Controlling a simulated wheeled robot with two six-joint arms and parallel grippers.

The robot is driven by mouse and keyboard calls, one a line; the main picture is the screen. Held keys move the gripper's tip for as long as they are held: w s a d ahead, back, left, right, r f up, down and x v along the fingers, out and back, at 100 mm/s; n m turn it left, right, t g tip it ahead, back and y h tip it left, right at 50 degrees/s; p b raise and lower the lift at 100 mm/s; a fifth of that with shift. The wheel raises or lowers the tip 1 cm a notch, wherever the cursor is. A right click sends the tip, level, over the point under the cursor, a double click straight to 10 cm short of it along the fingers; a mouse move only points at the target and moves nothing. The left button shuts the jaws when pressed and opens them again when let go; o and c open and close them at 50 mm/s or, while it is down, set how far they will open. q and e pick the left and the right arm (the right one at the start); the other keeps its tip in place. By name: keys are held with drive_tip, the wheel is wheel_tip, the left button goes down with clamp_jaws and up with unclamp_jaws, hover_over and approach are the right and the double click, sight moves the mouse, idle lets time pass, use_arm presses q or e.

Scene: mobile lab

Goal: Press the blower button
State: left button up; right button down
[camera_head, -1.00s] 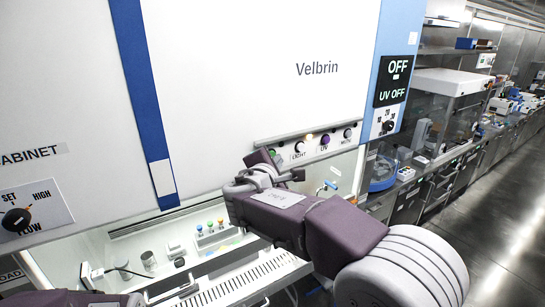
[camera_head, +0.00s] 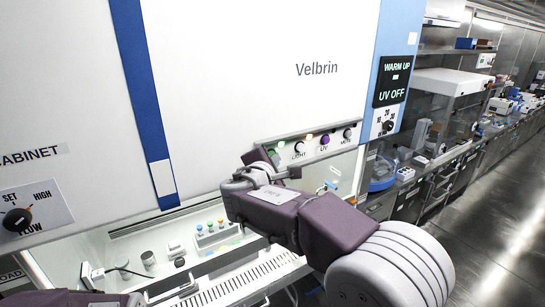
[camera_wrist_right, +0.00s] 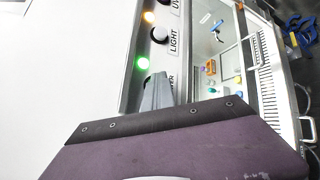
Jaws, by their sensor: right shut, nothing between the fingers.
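The control panel (camera_head: 330,143) under the white cabinet front carries the LIGHT button (camera_head: 299,148), the UV button (camera_head: 324,140) and the MUTE button (camera_head: 346,134). My right gripper (camera_head: 262,158) is shut and empty at the panel's left end. In the right wrist view its fingertips (camera_wrist_right: 158,82) cover the spot beside a partly hidden label ending in "WER", so the blower button itself is hidden. I cannot tell whether they still touch it. A green lamp (camera_wrist_right: 142,63) is lit beside the fingertips. The display (camera_head: 393,82) reads WARM UP and UV OFF. My left arm shows at the bottom left; its jaws are unclear.
The lit work area below the panel holds a rack (camera_head: 215,238) with coloured caps and other small items. A clear aisle (camera_head: 500,240) lies at the right.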

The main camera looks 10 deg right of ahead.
drive_tip(key=shift+s+d+f+b, duration=0.1)
drive_tip(key=shift+s+d+b, duration=0.2)
drive_tip(key=shift+s+b, duration=0.45)
drive_tip(key=shift+s, duration=0.1)
drive_tip(key=s, duration=0.1)
drive_tip(key=s+d+b, duration=0.1)
drive_tip(key=s, duration=0.1)
drive_tip(key=s+b, duration=0.1)
drive_tip(key=shift+s+d, duration=0.35)
